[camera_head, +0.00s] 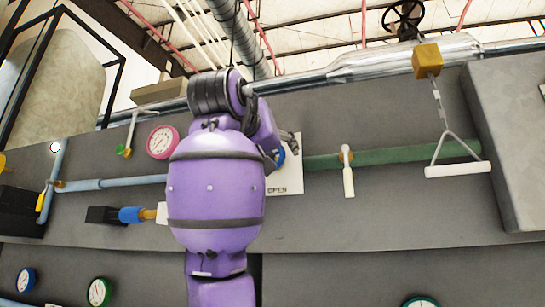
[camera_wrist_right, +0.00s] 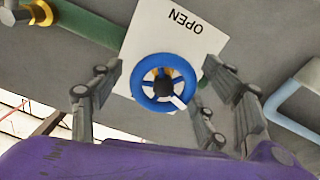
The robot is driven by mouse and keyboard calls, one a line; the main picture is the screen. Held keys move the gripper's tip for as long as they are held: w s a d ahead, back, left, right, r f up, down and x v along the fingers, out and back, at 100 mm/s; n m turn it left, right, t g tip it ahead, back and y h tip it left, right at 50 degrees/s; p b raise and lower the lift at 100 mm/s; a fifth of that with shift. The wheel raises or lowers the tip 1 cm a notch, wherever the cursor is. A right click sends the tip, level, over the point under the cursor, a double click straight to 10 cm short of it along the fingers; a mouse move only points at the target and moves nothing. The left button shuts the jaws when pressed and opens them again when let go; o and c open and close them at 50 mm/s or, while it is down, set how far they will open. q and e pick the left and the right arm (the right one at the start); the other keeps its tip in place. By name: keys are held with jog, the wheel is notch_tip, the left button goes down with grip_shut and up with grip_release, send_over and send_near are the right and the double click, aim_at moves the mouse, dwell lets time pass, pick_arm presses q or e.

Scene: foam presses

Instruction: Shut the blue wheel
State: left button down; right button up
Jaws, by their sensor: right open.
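The blue wheel (camera_wrist_right: 137,86) has a dark hub, pale spokes and a small white mark or grip at its lower right rim. It sits in front of a white plate (camera_wrist_right: 180,32) marked OPEN, upside down in the right wrist view. In the head view only a sliver of the blue wheel (camera_head: 280,157) shows; my purple right arm hides the rest. My right gripper (camera_wrist_right: 160,80) is open, with its fingers on either side of the wheel, apparently clear of the rim. I cannot tell how far its tips are from the wheel. My left gripper is not in view.
Right of the plate are a green pipe (camera_head: 400,154) with a white lever (camera_head: 348,180), and a hanging white pull handle (camera_head: 458,169). A pink gauge (camera_head: 162,142) and blue pipe (camera_head: 105,183) are on the left. A grey box (camera_head: 510,140) protrudes at far right.

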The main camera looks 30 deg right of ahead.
jog(key=shift+w+d, duration=0.25)
jog(key=shift+w, duration=0.05)
jog(key=c, duration=1.1)
